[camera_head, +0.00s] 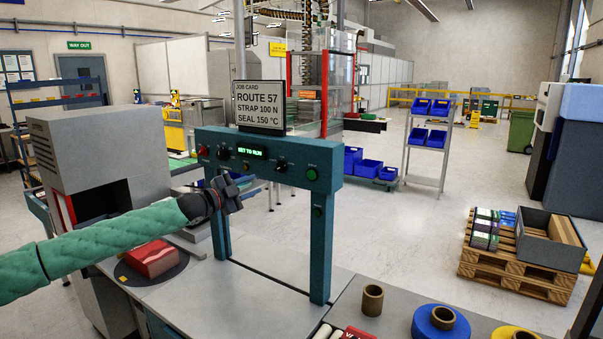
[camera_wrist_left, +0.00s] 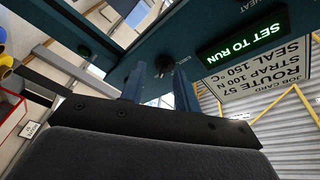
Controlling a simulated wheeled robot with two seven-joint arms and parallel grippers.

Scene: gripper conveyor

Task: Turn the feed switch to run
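The teal control arch (camera_head: 262,145) stands across the bench. Its panel carries a red control (camera_head: 204,151), a dark knob (camera_head: 223,153), a lit green display (camera_head: 250,151) reading "SET TO RUN", another dark knob (camera_head: 281,164) and a green button (camera_head: 312,174). The labels are too small to tell which knob is the feed switch. My left gripper (camera_head: 228,185) is in front of and below the panel. In the left wrist view its two fingers (camera_wrist_left: 159,86) are apart, with a dark knob (camera_wrist_left: 163,70) showing between their tips; contact cannot be told. My right gripper is out of view.
A job card sign (camera_head: 259,104) stands on top of the arch. A red package (camera_head: 152,258) lies on a dark round plate at the left. Tape rolls (camera_head: 434,322) sit at the front right. The bench under the arch is clear.

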